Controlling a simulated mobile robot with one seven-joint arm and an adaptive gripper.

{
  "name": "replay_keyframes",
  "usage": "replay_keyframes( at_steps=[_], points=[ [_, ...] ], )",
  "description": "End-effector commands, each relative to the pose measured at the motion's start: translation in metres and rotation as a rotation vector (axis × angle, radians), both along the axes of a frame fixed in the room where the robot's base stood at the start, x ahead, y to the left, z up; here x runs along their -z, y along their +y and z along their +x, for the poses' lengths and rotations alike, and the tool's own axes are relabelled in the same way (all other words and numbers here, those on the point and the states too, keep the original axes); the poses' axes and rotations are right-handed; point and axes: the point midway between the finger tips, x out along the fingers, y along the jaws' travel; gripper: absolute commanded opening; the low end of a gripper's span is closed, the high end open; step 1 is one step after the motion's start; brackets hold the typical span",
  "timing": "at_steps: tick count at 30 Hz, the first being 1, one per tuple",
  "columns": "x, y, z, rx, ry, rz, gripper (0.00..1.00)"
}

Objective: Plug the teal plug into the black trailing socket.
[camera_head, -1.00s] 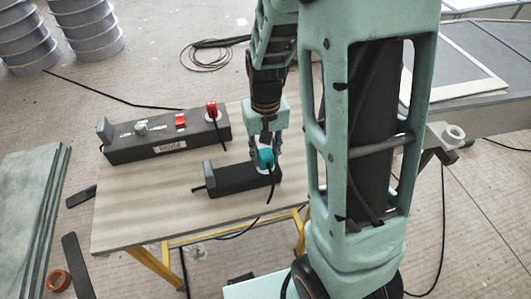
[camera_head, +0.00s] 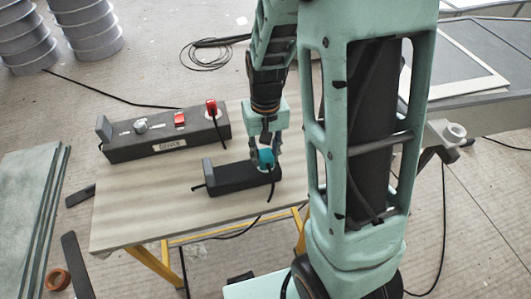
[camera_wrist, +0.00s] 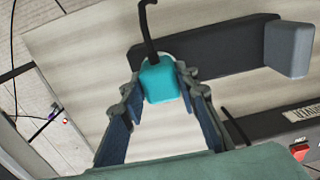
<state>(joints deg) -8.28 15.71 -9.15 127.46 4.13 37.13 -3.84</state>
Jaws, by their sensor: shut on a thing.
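The teal plug (camera_head: 266,158) is between the fingers of my gripper (camera_head: 265,155), at the right end of the black trailing socket (camera_head: 232,179). In the wrist view, the teal plug (camera_wrist: 163,82) sits between the two fingertips, with its dark cable running up. The black socket body (camera_wrist: 215,50) lies behind it, ending in a grey block (camera_wrist: 288,50) at the right. My gripper is shut on the plug. The plug's underside and pins are hidden, so I cannot tell whether it is seated or just above the socket face.
A longer dark socket box (camera_head: 165,140) with a red plug (camera_head: 211,108) and a red switch (camera_head: 180,119) stands behind on the wooden table (camera_head: 130,205). The table's front left is clear. Green panels (camera_head: 30,215) lean at the left, and an orange tape roll (camera_head: 57,279) lies on the floor.

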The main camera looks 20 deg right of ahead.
Motion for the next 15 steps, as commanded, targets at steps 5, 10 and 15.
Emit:
replay_keyframes(
  at_steps=[5,10,15],
  points=[
    [0.0033,0.0000,0.0000,0.000,0.000,0.000,0.30],
    [0.0029,0.0000,-0.0001,0.000,0.000,0.000,0.49],
    [0.0029,0.0000,0.0000,0.000,0.000,0.000,0.49]
  ],
)
